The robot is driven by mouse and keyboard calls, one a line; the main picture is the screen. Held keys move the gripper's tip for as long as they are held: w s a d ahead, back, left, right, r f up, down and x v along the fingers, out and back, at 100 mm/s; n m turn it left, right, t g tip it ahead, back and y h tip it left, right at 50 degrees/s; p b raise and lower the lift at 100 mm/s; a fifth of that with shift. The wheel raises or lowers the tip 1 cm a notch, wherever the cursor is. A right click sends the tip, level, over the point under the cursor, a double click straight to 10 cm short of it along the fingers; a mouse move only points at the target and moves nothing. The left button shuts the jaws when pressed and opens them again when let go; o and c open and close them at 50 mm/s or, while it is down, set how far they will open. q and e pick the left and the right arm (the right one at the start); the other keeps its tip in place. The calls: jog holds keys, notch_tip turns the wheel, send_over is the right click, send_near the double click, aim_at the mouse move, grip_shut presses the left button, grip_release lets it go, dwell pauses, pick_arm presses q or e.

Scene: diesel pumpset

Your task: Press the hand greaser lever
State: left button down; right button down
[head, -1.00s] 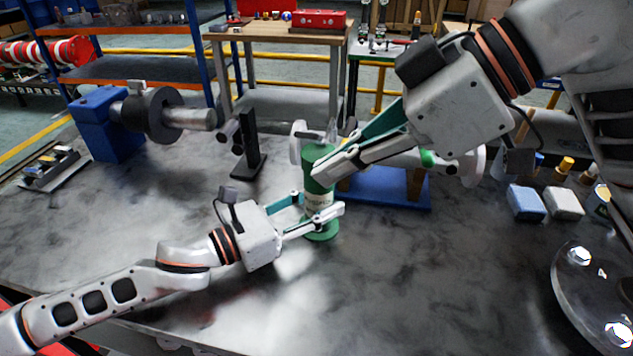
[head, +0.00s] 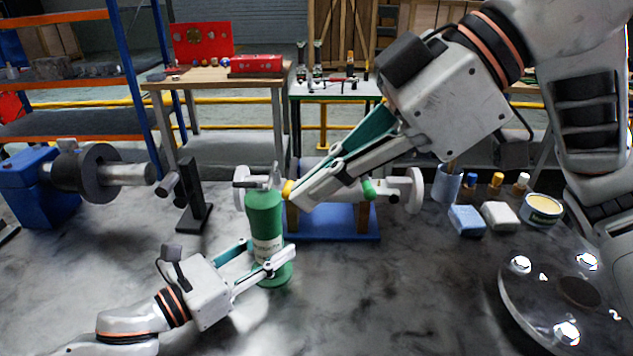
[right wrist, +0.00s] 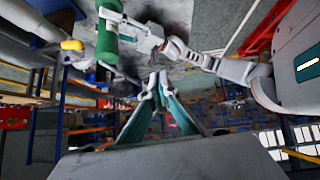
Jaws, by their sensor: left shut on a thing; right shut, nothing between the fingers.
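The green hand greaser (head: 265,215) stands upright on the dark bench, with a pale label and a grey metal head. A thin grey piece, apparently its lever (head: 276,174), sticks up from the head. My left gripper (head: 284,260) is shut around the lower body of the greaser. My right gripper (head: 299,198) is shut and empty, its tips just right of the greaser's upper part in the head view. In the right wrist view, its closed fingertips (right wrist: 155,82) are apart from the green cylinder (right wrist: 107,42); the lever is not clear there.
Behind the greaser is a blue stand (head: 335,222) carrying a horizontal shaft. A black stand (head: 193,205) and a blue machine (head: 40,188) are at left. Sponges (head: 467,220), bottles and a tin (head: 542,209) lie at right, near a round metal plate (head: 560,290).

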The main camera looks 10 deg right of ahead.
pick_arm(q)
jog(key=shift+a, duration=0.1)
pick_arm(e)
jog(key=w+d+r+m+g+y, duration=0.1)
jog(key=w+d+r+m+g, duration=0.2)
jog(key=w, duration=1)
jog(key=shift+w+d+r+g+y, duration=0.35)
jog(key=shift+r+g, duration=1.05)
jog(key=shift+r, duration=1.15)
jog(key=shift+s+a, duration=0.1)
jog(key=shift+s, duration=0.05)
send_over(256, 186)
jog(key=w+d, duration=0.2)
jog(key=w, duration=0.2)
notch_tip(256, 186, down, 6)
jog(key=shift+s+a+f, duration=0.1)
jog(key=shift+s+f, duration=0.45)
jog(key=shift+f, duration=0.25)
jog(key=shift+s+a+f, duration=0.1)
jog(key=shift+s+f, duration=0.45)
jog(key=shift+f, duration=0.2)
